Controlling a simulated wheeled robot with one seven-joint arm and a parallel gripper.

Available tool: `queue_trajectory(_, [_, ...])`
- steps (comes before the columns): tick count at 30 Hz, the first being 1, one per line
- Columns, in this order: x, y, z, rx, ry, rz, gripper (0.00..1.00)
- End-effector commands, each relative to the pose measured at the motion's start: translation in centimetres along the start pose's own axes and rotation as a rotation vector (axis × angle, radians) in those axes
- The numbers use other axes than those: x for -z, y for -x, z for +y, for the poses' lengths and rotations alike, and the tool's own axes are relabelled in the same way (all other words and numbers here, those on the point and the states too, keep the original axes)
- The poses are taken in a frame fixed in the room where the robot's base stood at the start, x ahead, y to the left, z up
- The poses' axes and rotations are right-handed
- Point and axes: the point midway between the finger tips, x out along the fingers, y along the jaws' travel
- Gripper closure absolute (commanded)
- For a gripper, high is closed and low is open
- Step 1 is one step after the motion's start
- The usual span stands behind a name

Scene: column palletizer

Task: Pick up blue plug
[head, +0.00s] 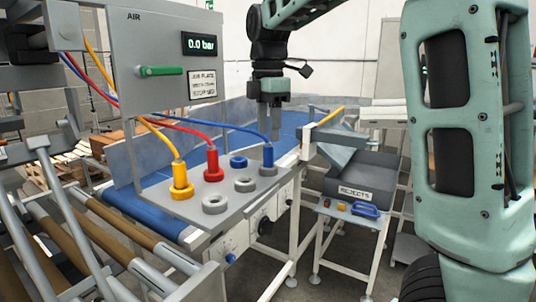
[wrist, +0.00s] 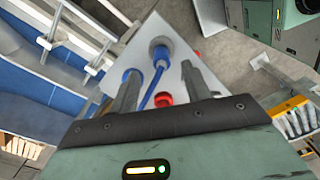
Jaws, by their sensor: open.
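The blue plug (head: 267,156) stands upright in a grey ring at the right end of the grey shelf, with a blue hose from its top. My gripper (head: 270,138) points down just above it, fingers apart and empty. In the wrist view, the blue plug (wrist: 160,55) appears beyond and between the open fingertips of my gripper (wrist: 158,72). Whether the fingers reach beside the plug cannot be told. The yellow plug (head: 181,178) and red plug (head: 213,165) stand to the left on the same shelf.
A blue ring (head: 238,162) and grey rings (head: 216,204) (head: 245,184) lie open on the shelf (head: 190,210). The air panel (head: 160,100) with a green handle (head: 160,71) rises behind, its display reading 0.0 bar. Hoses arch left of my gripper. A rejects bin (head: 360,185) stands right.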

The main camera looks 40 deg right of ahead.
Motion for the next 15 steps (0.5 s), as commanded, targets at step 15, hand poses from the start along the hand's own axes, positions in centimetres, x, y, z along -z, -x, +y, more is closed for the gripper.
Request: queue_trajectory(15, [0.1,-5.3,-0.2,0.002,0.000,0.000,0.52])
